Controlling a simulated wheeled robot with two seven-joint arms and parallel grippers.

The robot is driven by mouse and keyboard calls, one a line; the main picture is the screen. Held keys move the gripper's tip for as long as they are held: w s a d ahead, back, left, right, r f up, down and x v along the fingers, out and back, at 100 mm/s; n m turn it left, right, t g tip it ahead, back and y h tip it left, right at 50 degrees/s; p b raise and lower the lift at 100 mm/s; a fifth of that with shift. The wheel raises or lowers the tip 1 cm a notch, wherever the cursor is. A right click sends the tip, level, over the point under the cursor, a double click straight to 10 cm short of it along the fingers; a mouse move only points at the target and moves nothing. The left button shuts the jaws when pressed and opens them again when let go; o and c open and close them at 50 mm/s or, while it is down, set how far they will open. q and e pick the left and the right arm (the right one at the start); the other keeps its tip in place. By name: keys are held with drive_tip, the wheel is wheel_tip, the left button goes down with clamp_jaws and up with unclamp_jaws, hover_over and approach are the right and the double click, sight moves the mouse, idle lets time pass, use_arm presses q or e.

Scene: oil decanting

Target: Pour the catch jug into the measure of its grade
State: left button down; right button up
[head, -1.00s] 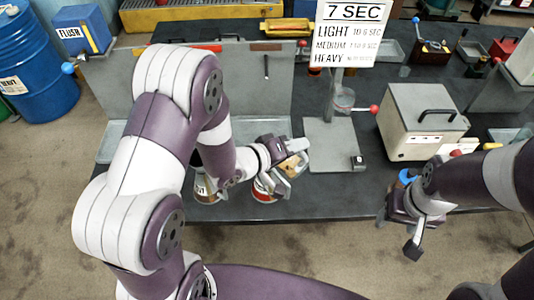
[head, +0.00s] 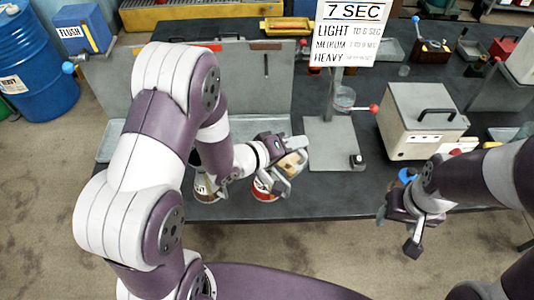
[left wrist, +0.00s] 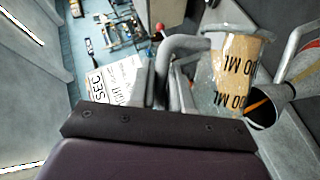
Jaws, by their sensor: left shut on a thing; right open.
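My left gripper (head: 288,166) is shut on the catch jug (head: 295,163), a translucent tan vessel. In the left wrist view the jug (left wrist: 232,62) shows amber contents and dark "ML" lettering, with a grey handle at the gripper. The jug is just above a red-and-white measure (head: 262,190) near the table's front edge. In the left wrist view that measure (left wrist: 302,66) is beside the jug, its dark mouth partly visible with an orange patch. I cannot tell whether oil is flowing. A second, brownish measure (head: 204,188) is partly hidden by my left arm. My right gripper (head: 398,232) is open and empty.
A stand with a timing sign (head: 348,35) and a small clear cup (head: 344,98) is behind the jug. A grey box with a black handle (head: 422,118) is to the right. A blue object (head: 407,175) is near my right gripper. Front-middle table is clear.

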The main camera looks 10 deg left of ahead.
use_arm(q)
drive_tip(key=shift+w+a+f+n+h+b, duration=0.1)
drive_tip(key=shift+w+a+n+h+b, duration=0.25)
drive_tip(key=shift+a+n, duration=0.25)
idle(2.1)
drive_tip(key=shift+w+a+r+n+h+p, duration=0.25)
drive_tip(key=shift+a+r+n+h+p, duration=0.15)
drive_tip(key=shift+a+n+p, duration=0.25)
drive_tip(key=shift+w+a+r+n+h+p, duration=0.3)
drive_tip(key=shift+a+p, duration=0.25)
drive_tip(key=shift+p, duration=0.3)
idle(1.6)
